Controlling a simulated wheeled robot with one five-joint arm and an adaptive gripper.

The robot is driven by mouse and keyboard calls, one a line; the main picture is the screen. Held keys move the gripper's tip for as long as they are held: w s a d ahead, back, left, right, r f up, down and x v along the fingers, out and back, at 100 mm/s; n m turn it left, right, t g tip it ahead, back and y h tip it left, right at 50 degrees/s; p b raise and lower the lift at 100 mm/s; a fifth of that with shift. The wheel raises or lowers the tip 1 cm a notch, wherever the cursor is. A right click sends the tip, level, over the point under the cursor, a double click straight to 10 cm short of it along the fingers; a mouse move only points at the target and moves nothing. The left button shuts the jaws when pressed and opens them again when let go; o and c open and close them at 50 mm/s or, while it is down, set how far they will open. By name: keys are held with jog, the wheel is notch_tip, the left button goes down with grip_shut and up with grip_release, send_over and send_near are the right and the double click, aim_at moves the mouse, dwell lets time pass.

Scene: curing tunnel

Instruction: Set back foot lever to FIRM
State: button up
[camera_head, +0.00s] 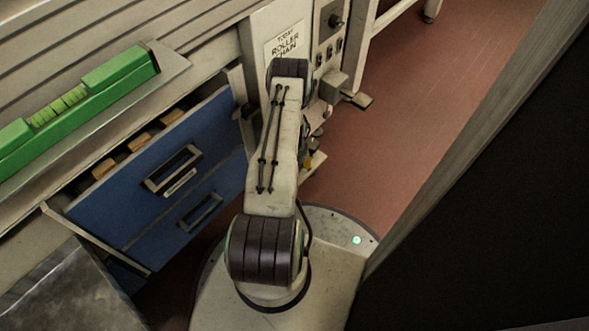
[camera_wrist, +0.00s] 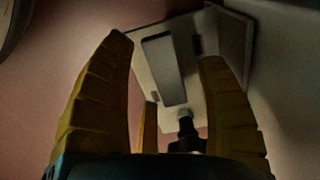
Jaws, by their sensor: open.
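In the wrist view, the yellow fingers of my gripper (camera_wrist: 165,52) are spread open. Between and beyond them is a pale plate or housing (camera_wrist: 143,72) with a grey, flat, pedal-like bar (camera_wrist: 164,68) on it. A dark knobbed stem (camera_wrist: 186,130) shows low between the fingers, close to the right one. I cannot tell whether any finger touches these parts. In the head view my arm hides most of the gripper; a small yellow part (camera_head: 308,162) shows beside a pale plate. No FIRM marking is readable, so the lever's setting cannot be told.
A pale machine panel (camera_head: 285,25) labelled roller chain carries knobs and a box with a protruding grey tab (camera_head: 357,100). A blue drawer unit (camera_head: 150,220) stands open at left, below a green level-like tool (camera_head: 75,105). A dark panel (camera_head: 500,220) stands right. Red floor (camera_head: 410,110) is clear between.

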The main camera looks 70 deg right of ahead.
notch_tip(320, 180, up, 12)
jog(key=shift+f, duration=0.25)
dwell(0.3)
dwell(0.7)
